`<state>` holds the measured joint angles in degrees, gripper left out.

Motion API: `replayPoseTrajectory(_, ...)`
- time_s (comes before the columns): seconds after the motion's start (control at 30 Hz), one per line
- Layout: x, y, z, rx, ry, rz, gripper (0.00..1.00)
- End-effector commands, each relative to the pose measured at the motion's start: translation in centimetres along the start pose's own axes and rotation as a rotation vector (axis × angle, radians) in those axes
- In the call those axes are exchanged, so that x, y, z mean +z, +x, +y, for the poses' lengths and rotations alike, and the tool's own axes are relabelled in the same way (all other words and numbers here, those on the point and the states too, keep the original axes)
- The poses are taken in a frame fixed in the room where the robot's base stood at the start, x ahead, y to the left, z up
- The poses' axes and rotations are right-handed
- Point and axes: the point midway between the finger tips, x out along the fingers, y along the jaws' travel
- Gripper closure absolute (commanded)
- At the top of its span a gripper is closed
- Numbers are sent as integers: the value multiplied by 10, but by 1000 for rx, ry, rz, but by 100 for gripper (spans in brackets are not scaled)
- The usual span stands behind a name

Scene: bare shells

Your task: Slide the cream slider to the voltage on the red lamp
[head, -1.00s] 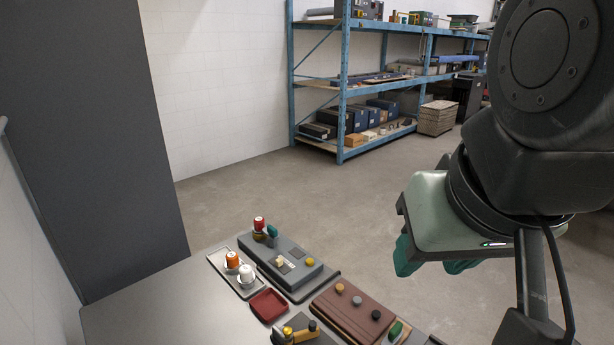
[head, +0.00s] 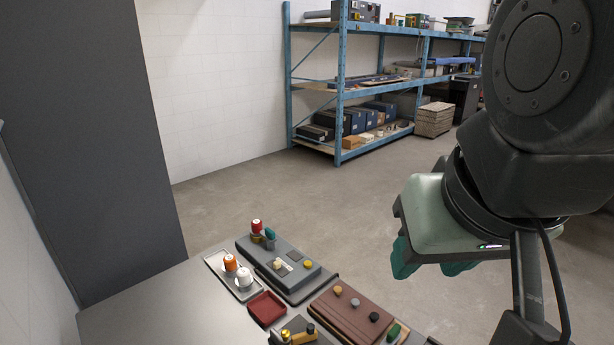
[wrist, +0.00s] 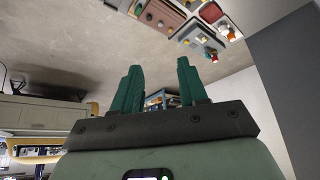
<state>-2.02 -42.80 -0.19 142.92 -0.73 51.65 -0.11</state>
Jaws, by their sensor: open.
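The grey panel (head: 264,254) lies at the far part of the table in the head view. A small cream block (head: 278,265), which looks like the cream slider, sits on its top beside a pale label. A red cap (head: 256,226), which may be the red lamp, stands at the panel's far end next to a teal piece (head: 270,234). Any voltage marking is too small to read. My gripper (wrist: 159,67) is open and empty, its teal fingers apart. In the head view it is high at the right, well away from the panel.
A tray (head: 220,268) with orange-topped and white pieces stands left of the panel. A red dish (head: 267,309), a brown panel (head: 345,318) with several knobs and a yellow-and-black piece are nearer. The table's left front is bare. Blue shelving (head: 341,95) stands far behind.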

Motion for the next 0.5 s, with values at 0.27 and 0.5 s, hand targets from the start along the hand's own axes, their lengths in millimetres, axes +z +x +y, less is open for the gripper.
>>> replayPoseTrajectory(0.27, 0, 0, 0, 0, 0, 0, 51)
replayPoseTrajectory(0.5, -39, 13, -6, 9, -74, -23, 51)
